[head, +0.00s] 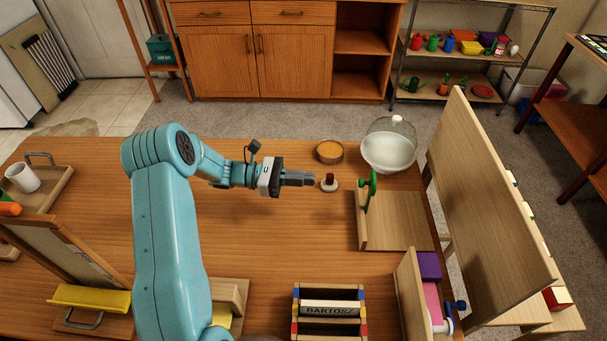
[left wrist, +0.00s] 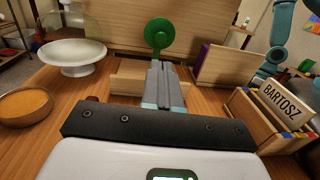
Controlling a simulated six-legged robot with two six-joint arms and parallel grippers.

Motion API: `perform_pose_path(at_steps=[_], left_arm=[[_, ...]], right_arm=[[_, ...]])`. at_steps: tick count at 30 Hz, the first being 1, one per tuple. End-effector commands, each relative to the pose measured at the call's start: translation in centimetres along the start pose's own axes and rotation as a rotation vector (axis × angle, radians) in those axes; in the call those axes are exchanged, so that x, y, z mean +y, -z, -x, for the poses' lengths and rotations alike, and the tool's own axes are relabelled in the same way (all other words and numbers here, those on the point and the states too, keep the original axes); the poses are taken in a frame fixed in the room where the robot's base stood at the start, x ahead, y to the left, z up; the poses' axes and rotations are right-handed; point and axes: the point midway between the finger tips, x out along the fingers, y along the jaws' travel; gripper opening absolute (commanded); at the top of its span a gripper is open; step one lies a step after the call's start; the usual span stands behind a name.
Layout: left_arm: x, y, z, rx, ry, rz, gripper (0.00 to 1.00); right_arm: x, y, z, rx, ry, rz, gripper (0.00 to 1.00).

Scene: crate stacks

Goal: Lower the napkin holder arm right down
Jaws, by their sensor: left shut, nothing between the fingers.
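The napkin holder (head: 405,225) looks like a flat wooden base with a low wooden wall at its left side, on the right part of the table. Its green arm (head: 369,190) stands raised at that wall, with a round green disc at the top. In the left wrist view the green disc (left wrist: 159,33) is upright beyond my fingertips. My left gripper (head: 312,180) is shut and empty, left of the green arm and apart from it, pointing towards it. It also shows in the left wrist view (left wrist: 157,75). My right gripper is not in view.
A wooden bowl (head: 330,152) and a glass-domed white stand (head: 390,150) are behind. The BARTOSZ box (head: 330,308) is in front, and a tall wooden panel (head: 490,200) rises at right.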

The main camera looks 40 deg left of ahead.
Motion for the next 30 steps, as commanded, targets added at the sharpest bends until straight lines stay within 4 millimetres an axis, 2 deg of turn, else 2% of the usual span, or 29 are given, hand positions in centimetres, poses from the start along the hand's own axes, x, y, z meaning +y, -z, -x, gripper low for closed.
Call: perform_pose_path(at_steps=[3, 9, 15, 21, 30], left_arm=[[-0.2, -0.2, -2.8, -0.002, 0.005, 0.003, 0.0], [-0.2, -0.1, -6.9, -0.001, 0.004, 0.002, 0.0], [0.0, -0.1, -9.5, -0.001, 0.002, 0.0, 0.0], [0.2, 0.0, -10.2, 0.0, 0.0, 0.0, 0.0], [0.3, 0.0, -10.2, 0.001, -0.001, 0.0, 0.0]], right_arm=[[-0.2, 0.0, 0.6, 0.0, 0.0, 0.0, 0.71], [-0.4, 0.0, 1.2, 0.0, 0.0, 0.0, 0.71], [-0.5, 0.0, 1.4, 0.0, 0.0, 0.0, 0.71], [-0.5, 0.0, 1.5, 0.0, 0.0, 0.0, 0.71], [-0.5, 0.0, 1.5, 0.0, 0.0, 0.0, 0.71]])
